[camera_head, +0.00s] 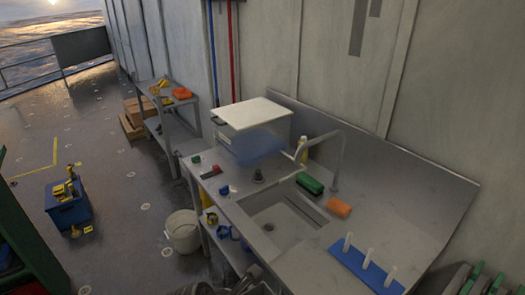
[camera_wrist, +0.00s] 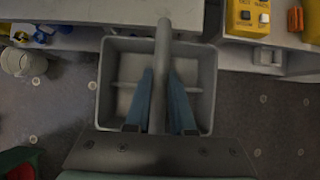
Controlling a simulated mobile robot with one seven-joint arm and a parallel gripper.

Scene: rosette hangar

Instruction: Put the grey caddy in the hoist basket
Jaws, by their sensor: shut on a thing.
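The grey caddy (camera_wrist: 205,95) is an open tray with inner dividers and a raised bar handle, seen from above in the wrist view. My gripper (camera_wrist: 163,75) is shut on the handle, with one blue finger on each side of it. The part of the caddy nearest my wrist is hidden by the gripper. The caddy is beyond the floor in the picture and close to the edge of a grey surface. I cannot make out a hoist basket in either view.
A sink bench (camera_head: 350,235) with a tap, sponges and a blue peg rack runs along the wall. A white bucket (camera_head: 183,232) and a blue crate (camera_head: 70,213) of yellow things stand on the floor. A yellow button box (camera_wrist: 248,20) sits at top right.

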